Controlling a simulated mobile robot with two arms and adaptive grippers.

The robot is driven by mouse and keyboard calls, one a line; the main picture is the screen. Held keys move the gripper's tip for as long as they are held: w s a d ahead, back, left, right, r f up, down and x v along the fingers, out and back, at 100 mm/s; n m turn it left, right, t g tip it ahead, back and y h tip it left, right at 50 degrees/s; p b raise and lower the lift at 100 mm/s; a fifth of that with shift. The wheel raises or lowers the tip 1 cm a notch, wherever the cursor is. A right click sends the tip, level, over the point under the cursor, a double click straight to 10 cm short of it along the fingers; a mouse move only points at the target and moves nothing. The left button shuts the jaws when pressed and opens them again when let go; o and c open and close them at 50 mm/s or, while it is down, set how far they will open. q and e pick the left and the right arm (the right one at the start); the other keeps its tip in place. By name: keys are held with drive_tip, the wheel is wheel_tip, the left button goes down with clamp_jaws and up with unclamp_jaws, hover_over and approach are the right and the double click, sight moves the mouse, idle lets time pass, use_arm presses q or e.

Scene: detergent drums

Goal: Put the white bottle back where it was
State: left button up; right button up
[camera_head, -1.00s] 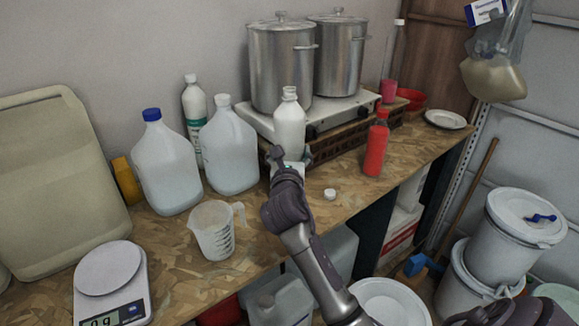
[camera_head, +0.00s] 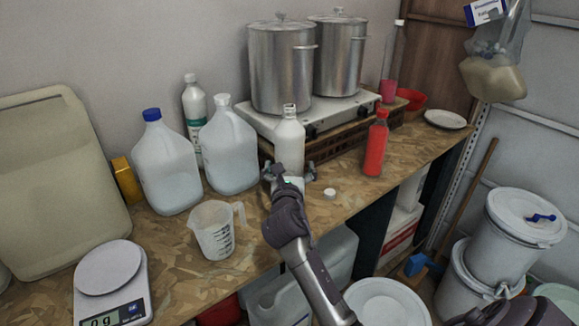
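The white bottle (camera_head: 289,143) stands upright on the wooden counter (camera_head: 262,237), in front of the hot plate.
A small white cap (camera_head: 329,193) lies right of the gripper. A red bottle (camera_head: 376,145) stands further right. Left are a clear jug (camera_head: 229,150), a measuring cup (camera_head: 213,232) and a scale (camera_head: 108,272). Pots (camera_head: 281,70) stand on the hot plate (camera_head: 345,110) behind.

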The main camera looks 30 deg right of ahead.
drive_tip(key=shift+r, duration=0.1)
drive_tip(key=b+v, duration=0.1)
drive_tip(key=v, duration=1.1)
drive_tip(key=shift+b, duration=0.3)
